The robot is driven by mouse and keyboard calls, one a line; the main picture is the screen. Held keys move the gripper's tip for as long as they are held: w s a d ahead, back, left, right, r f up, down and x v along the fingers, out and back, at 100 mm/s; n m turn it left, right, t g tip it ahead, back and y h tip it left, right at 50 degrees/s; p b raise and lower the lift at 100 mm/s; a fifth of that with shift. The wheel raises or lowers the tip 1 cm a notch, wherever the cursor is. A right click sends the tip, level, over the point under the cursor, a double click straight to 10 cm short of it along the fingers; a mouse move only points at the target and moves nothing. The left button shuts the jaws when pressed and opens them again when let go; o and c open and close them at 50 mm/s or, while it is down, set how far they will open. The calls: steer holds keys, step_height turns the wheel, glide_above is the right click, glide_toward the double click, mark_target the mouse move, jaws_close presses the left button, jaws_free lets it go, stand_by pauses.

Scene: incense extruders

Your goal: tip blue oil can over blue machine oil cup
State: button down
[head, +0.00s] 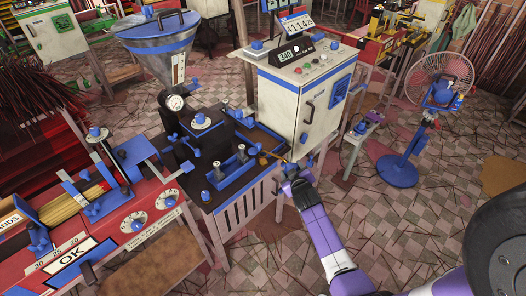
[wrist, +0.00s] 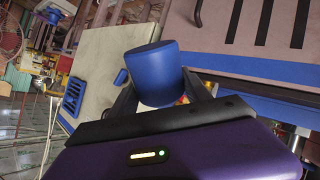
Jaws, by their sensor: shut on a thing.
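My gripper (wrist: 160,88) is shut on the blue oil can (wrist: 154,66), whose blue, rounded end fills the space between the dark fingers in the wrist view. In the head view my gripper (head: 296,180) is at the right front edge of the extruder table, with the can (head: 290,170) small and partly hidden at its tip. A thin brass-coloured spout (head: 272,156) points left from there toward the extruder. Small blue-and-metal fittings (head: 241,151) stand along the blue trough to the left. I cannot tell which one is the blue machine oil cup. No oil stream is visible.
A white control cabinet (head: 305,112) with blue trim stands just behind my gripper. The extruder's hopper (head: 155,45) and gauge (head: 175,102) are to the left, and a red machine (head: 135,220) is at the front left. A blue fan (head: 405,165) stands right; littered tiled floor lies between.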

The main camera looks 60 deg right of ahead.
mark_target(294, 164)
steer(key=shift+r, duration=0.15)
steer(key=shift+s+r+p, duration=0.1)
steer(key=shift+r+p, duration=0.45)
steer(key=shift+p, duration=0.35)
steer(key=shift+n+g, duration=0.3)
stand_by(0.8)
steer(key=shift+r+p, duration=0.55)
steer(key=shift+p, duration=0.25)
steer(key=shift+s+g, duration=0.1)
steer(key=shift+g, duration=0.2)
steer(key=shift+r, duration=0.15)
stand_by(0.8)
steer(key=shift+r+n+g+y+p, duration=0.3)
steer(key=shift+r+n+g+p, duration=0.15)
steer(key=shift+p, duration=0.5)
stand_by(0.9)
